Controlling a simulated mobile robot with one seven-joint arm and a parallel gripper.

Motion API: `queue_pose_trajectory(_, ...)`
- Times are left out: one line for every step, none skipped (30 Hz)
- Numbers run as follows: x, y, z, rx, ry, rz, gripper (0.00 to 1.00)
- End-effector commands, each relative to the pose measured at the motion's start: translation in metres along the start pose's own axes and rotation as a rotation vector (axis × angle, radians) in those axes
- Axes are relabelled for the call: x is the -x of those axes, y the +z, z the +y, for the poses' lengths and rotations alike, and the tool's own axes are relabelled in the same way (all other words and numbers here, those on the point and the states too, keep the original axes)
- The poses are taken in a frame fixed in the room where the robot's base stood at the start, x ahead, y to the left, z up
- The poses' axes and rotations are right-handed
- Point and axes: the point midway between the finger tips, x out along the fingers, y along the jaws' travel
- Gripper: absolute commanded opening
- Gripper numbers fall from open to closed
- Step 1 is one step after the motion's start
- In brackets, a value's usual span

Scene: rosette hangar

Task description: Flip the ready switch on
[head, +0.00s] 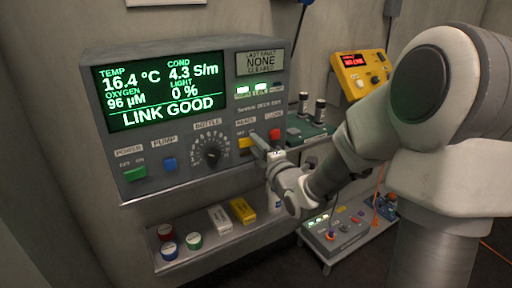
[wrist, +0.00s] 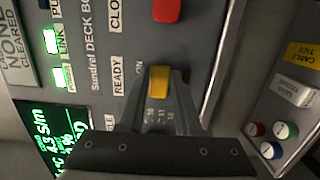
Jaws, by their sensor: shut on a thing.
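The ready switch (head: 245,143) is a small yellow switch under the READY label on the front of the grey deck box (head: 190,150). In the wrist view the yellow switch (wrist: 159,80) sits at the tips of my gripper's fingers. My gripper (head: 257,143) reaches the panel from the right and is shut on the switch. An ON label shows beside the switch in the wrist view. The fingers hide part of the switch and its surroundings, so I cannot tell its position clearly.
A red CLOSE button (head: 275,134) is just right of my gripper. The bottle dial (head: 211,153), blue pump button (head: 170,164) and green power switch (head: 135,173) lie left. The screen (head: 160,90) reads LINK GOOD. A shelf (head: 215,247) with jars and boxes is below.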

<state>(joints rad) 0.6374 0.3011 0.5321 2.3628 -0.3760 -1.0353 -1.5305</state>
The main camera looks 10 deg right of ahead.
Motion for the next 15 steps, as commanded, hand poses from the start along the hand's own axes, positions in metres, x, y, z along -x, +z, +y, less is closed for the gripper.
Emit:
queue_pose_trajectory(-0.0012,0.0010,0.0003,0.002,0.007,0.015,0.00)
queue_pose_trajectory(-0.0013,0.0015,0.0001,0.002,0.007,0.026,0.00)
queue_pose_trajectory(-0.0015,0.0020,-0.0001,0.002,0.007,0.043,0.00)
queue_pose_trajectory(-0.0017,0.0022,-0.0001,0.003,0.007,0.057,0.00)
queue_pose_trajectory(-0.0019,0.0027,0.0001,0.002,0.007,0.069,0.00)
queue_pose_trajectory(-0.0023,0.0033,0.0005,0.002,0.007,0.086,0.00)
queue_pose_trajectory(-0.0025,0.0033,0.0007,0.003,0.007,0.099,0.00)
queue_pose_trajectory(-0.0027,0.0036,0.0008,0.002,0.007,0.110,0.00)
queue_pose_trajectory(-0.0029,0.0041,0.0011,0.002,0.007,0.124,0.00)
queue_pose_trajectory(-0.0032,0.0043,0.0014,0.001,0.007,0.134,0.00)
queue_pose_trajectory(-0.0033,0.0042,0.0016,0.003,0.007,0.144,0.00)
queue_pose_trajectory(-0.0033,0.0045,0.0018,0.001,0.007,0.153,0.00)
queue_pose_trajectory(-0.0033,0.0044,0.0017,0.002,0.006,0.159,0.00)
queue_pose_trajectory(-0.0032,0.0047,0.0018,0.002,0.005,0.163,0.00)
queue_pose_trajectory(-0.0032,0.0048,0.0018,0.002,0.005,0.168,0.00)
